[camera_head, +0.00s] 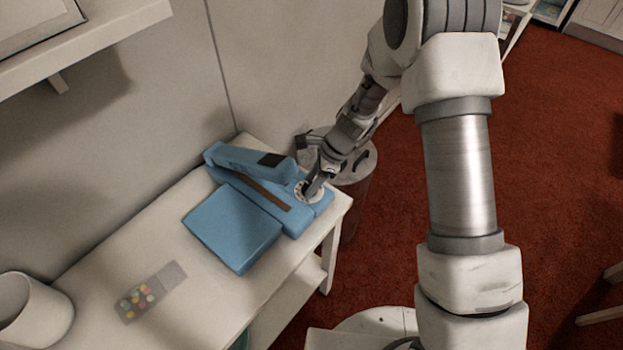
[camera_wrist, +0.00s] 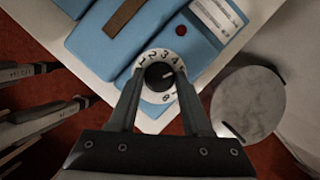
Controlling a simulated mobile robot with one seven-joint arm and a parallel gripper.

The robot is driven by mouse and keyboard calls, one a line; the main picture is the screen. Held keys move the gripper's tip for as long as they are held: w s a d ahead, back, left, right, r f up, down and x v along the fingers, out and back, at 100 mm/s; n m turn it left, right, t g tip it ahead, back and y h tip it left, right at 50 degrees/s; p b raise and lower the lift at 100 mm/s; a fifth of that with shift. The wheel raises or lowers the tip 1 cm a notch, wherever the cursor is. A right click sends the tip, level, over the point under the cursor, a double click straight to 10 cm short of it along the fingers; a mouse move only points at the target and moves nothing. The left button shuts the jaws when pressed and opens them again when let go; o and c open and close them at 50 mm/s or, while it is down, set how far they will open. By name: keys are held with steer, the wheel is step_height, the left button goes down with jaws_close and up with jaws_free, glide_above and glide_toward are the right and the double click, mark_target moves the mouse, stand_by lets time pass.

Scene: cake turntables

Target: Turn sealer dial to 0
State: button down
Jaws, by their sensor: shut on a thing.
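The blue sealer (camera_head: 291,222) stands on the white table, with its hinged arm (camera_head: 245,163) raised at the back. Its round white dial (camera_head: 299,190) is at the right end, partly hidden by my gripper. In the wrist view the dial (camera_wrist: 151,62) shows a ring of numbers around a dark knob (camera_wrist: 158,76). My gripper (camera_head: 311,190) reaches down to the dial from the upper right. In the wrist view my gripper (camera_wrist: 160,84) has its two fingers on either side of the knob, shut on it. I cannot tell exactly which number the knob points to.
A flat blue platform (camera_head: 232,228) joins the sealer's front. A packet with colourful sweets (camera_head: 137,299) lies on the white table (camera_head: 203,293), and a white cup (camera_head: 37,312) stands at its left. A lidded round bin (camera_head: 358,164) stands close beyond the table's right end. A shelf (camera_head: 107,32) is above left.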

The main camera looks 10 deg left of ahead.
steer(key=n+g, duration=0.1)
steer(key=n, duration=0.2)
steer(key=n+g+h, duration=0.1)
steer(key=n, duration=0.2)
steer(key=shift+w, duration=0.2)
steer(key=n+g+h, duration=0.1)
steer(key=n, duration=0.3)
steer(key=shift+a+f, duration=0.1)
steer(key=shift+a, duration=0.05)
steer(key=n+h+b, duration=0.1)
steer(key=n, duration=0.2)
steer(key=shift+w+a+n+g, duration=0.1)
steer(key=shift+n+g, duration=0.2)
steer(key=shift+n, duration=0.1)
steer(key=n+h, duration=0.1)
steer(key=n, duration=0.2)
steer(key=n+h+b, duration=0.1)
steer(key=n+h, duration=0.1)
steer(key=n, duration=0.2)
steer(key=shift+a, duration=0.2)
steer(key=n+h, duration=0.1)
steer(key=n, duration=0.2)
steer(key=shift+n+t+b, duration=0.3)
steer(key=shift+n+t, duration=0.1)
steer(key=shift+s+a+n+t+h, duration=0.15)
steer(key=shift+n+t+h, duration=0.45)
steer(key=shift+n, duration=1.1)
steer(key=shift+s+n, duration=0.1)
steer(key=shift+n, duration=0.2)
